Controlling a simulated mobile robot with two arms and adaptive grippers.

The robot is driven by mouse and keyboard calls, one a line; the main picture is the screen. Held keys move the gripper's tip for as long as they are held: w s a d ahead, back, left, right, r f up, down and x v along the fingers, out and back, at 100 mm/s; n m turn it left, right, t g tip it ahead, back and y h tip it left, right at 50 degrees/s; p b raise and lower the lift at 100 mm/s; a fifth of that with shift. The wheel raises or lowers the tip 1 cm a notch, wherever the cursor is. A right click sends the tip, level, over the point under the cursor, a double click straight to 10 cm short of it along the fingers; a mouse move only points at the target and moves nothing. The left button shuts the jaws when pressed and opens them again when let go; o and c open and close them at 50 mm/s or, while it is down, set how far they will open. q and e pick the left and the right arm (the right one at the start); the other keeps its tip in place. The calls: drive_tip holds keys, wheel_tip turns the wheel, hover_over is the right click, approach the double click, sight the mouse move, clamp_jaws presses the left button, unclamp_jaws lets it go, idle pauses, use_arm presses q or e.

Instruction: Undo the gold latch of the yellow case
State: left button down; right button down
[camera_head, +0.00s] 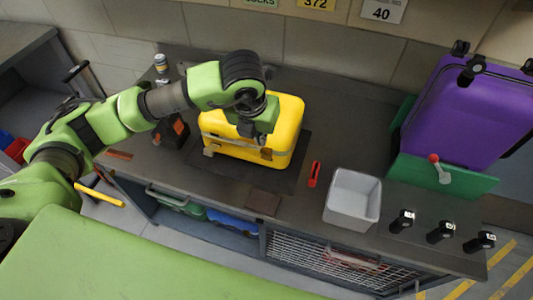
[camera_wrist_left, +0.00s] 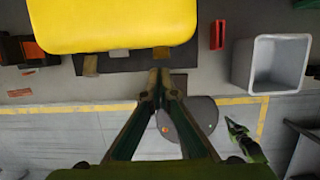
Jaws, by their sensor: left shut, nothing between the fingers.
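The yellow case (camera_head: 240,143) lies shut on a dark mat on the bench. It also fills the upper left of the left wrist view (camera_wrist_left: 110,25). Two small latches show on its front edge: a brownish-gold one on the right (camera_head: 266,154), also in the wrist view (camera_wrist_left: 161,52), and a tan one on the left (camera_wrist_left: 90,66). My left gripper (camera_wrist_left: 161,76) is shut and empty, its fingertips just in front of the right latch; contact cannot be told. In the head view it (camera_head: 262,136) hangs over the case's front right. A small green-and-black part, probably my right gripper (camera_wrist_left: 236,129), shows unclearly.
A red tool (camera_head: 314,174) and an empty grey bin (camera_head: 352,199) stand right of the case. A purple case (camera_head: 465,115) and a green board (camera_head: 440,175) with a red-knobbed lever are farther right. Black-and-orange items (camera_head: 172,130) stand left of the case.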

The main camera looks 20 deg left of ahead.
use_arm(q)
drive_tip(key=b, duration=0.2)
hover_over(265, 152)
drive_tip(key=s, duration=0.2)
drive_tip(key=x, duration=0.2)
drive_tip(key=s+x, duration=0.1)
drive_tip(key=x, duration=0.2)
drive_tip(key=shift+f, duration=0.15)
drive_tip(key=shift+b+x, duration=1.3)
drive_tip(key=shift+b, duration=0.4)
drive_tip(key=shift+s+f+b, duration=1.6)
drive_tip(key=shift+f+b, duration=0.2)
drive_tip(key=shift+b, duration=0.25)
drive_tip(key=w+r+p, duration=0.1)
drive_tip(key=r, duration=0.2)
drive_tip(key=w+r+p, duration=0.1)
drive_tip(key=r, duration=0.1)
drive_tip(key=shift+w+d+p, duration=0.1)
drive_tip(key=shift+w+p, duration=0.2)
drive_tip(key=shift+s+r, duration=0.1)
drive_tip(key=shift+r, duration=0.3)
drive_tip(key=shift+s+r, duration=0.1)
drive_tip(key=shift+s, duration=0.15)
